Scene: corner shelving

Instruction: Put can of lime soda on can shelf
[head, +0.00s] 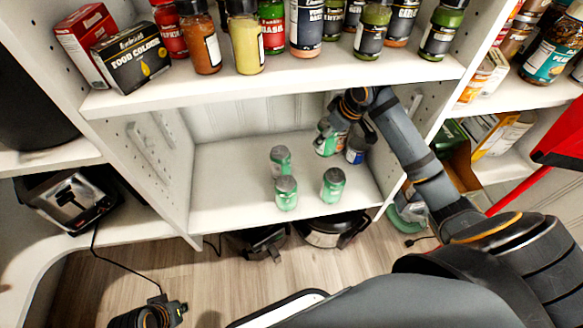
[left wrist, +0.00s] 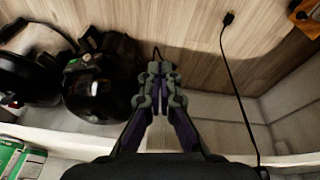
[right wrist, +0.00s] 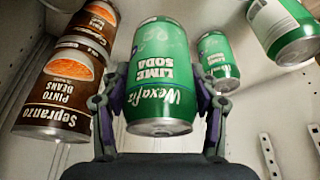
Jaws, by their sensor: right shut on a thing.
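My right gripper (right wrist: 160,88) is shut on a green can of lime soda (right wrist: 158,62), its fingers on both sides of the can. In the head view this right gripper (head: 345,112) reaches into the can shelf (head: 225,172), below the spice shelf. Other green cans (head: 333,185) stand upright toward the front of that shelf. Two green cans also show at the right of the right wrist view (right wrist: 220,62). The held can's base contact is not clear. My left gripper (left wrist: 158,85) is shut and empty, low over the floor; it shows at the bottom left of the head view (head: 178,311).
Brown pinto bean cans (right wrist: 52,108) stand close beside the held can. A blue-labelled can (head: 356,151) is near my right gripper. The spice shelf (head: 275,86) with jars is above. Dark appliances (head: 330,231) sit on the floor. The can shelf's left part is clear.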

